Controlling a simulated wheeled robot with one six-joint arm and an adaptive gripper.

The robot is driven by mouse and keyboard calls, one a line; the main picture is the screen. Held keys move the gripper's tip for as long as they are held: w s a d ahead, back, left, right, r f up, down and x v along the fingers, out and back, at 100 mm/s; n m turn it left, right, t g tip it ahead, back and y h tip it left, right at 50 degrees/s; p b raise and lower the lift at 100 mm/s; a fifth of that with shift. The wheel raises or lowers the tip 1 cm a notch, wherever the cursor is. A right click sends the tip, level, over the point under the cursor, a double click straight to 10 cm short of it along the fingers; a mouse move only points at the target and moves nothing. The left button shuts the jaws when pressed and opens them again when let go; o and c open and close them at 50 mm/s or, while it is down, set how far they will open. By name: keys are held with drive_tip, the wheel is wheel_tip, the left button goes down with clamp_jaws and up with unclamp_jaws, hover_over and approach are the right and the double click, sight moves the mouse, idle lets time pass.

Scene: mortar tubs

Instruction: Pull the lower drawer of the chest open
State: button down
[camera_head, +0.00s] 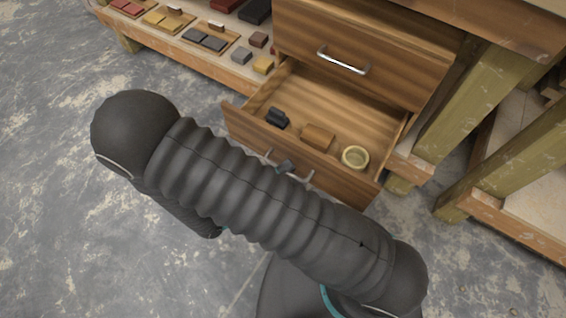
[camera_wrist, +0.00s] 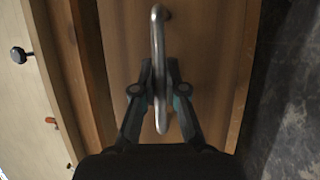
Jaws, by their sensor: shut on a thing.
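The wooden chest has an upper drawer (camera_head: 375,62), shut, with a silver bar handle (camera_head: 344,61). The lower drawer (camera_head: 345,181) below it stands well open, and its inside shows. My gripper (camera_head: 287,167) is at the lower drawer's front, mostly hidden behind my arm. In the wrist view my gripper (camera_wrist: 160,75) has its two fingers closed around the lower drawer's silver handle (camera_wrist: 158,35), one on each side. The handle runs upright in that view against the brown drawer front (camera_wrist: 205,60).
In the lower drawer lie a black object (camera_head: 277,118), a brown block (camera_head: 317,137) and a round cream ring-like thing (camera_head: 355,157). A low shelf with coloured samples (camera_head: 205,40) stands at the left. Wooden table legs (camera_head: 480,110) stand at the right. Grey floor (camera_head: 60,220) is clear at the left.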

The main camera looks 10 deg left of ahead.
drive_tip(key=shift+s, duration=0.1)
drive_tip(key=c, duration=1.2)
unclamp_jaws()
drive_tip(key=shift+a, duration=0.15)
drive_tip(key=v, duration=1.2)
